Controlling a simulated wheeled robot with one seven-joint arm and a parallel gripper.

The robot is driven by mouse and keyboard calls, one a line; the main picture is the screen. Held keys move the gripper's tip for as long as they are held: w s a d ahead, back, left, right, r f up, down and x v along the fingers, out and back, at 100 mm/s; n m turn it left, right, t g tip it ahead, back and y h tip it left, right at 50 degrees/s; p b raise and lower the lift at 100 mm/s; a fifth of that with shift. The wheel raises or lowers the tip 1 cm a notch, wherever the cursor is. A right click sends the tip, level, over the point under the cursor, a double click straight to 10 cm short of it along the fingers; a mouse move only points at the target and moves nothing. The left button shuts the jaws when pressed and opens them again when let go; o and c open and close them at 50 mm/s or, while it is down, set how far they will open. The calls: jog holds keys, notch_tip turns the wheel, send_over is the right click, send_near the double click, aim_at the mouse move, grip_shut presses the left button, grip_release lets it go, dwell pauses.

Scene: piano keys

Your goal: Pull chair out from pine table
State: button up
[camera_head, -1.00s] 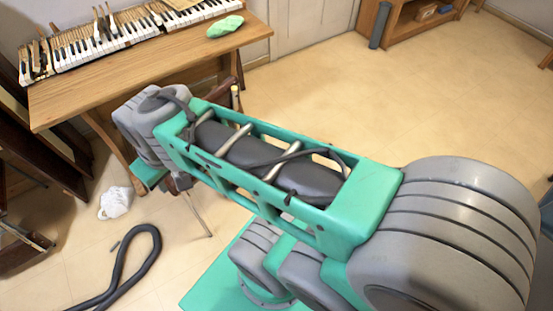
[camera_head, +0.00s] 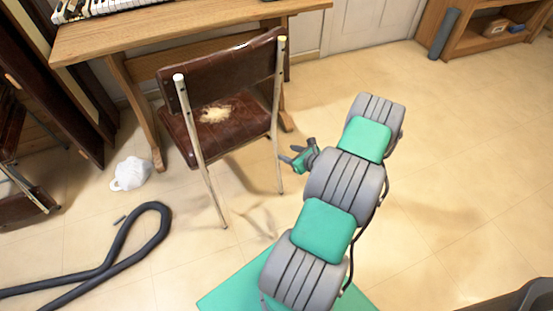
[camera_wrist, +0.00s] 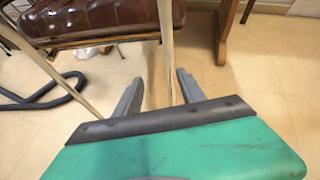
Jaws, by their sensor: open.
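The chair (camera_head: 226,95) has brown padded leather with a torn pale patch on the seat and light metal legs. It stands at the near side of the pine table (camera_head: 185,32), its backrest towards me. My gripper (camera_head: 288,158) is open, just right of the chair's near right leg and below seat height, its fingers pointing left at it. In the wrist view, the chair seat (camera_wrist: 95,20) fills the upper left. The chair leg (camera_wrist: 167,45) lines up with the gap between the open fingers of my gripper (camera_wrist: 160,77); I cannot tell whether it is inside that gap.
A black hose (camera_head: 125,250) and a white crumpled item (camera_head: 131,173) lie on the floor at left. Piano keys (camera_head: 95,10) rest on the table. A wooden shelf (camera_head: 480,40) stands at back right.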

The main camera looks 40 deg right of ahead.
aim_at(277, 149)
jog(key=shift+m+h, duration=0.4)
jog(key=shift+m, duration=0.5)
jog(key=b+x, duration=0.2)
jog(key=x, duration=0.2)
jog(key=s+d+f+b+x, duration=0.1)
jog(key=b+x, duration=0.2)
jog(key=x, duration=0.2)
jog(key=f+b+x, duration=0.1)
jog(key=b+x, duration=0.2)
jog(key=x, duration=0.1)
jog(key=shift+d, duration=0.15)
jog(key=shift+w, duration=0.2)
jog(key=shift+c, duration=0.2)
grip_shut()
jog(key=shift+s, duration=0.1)
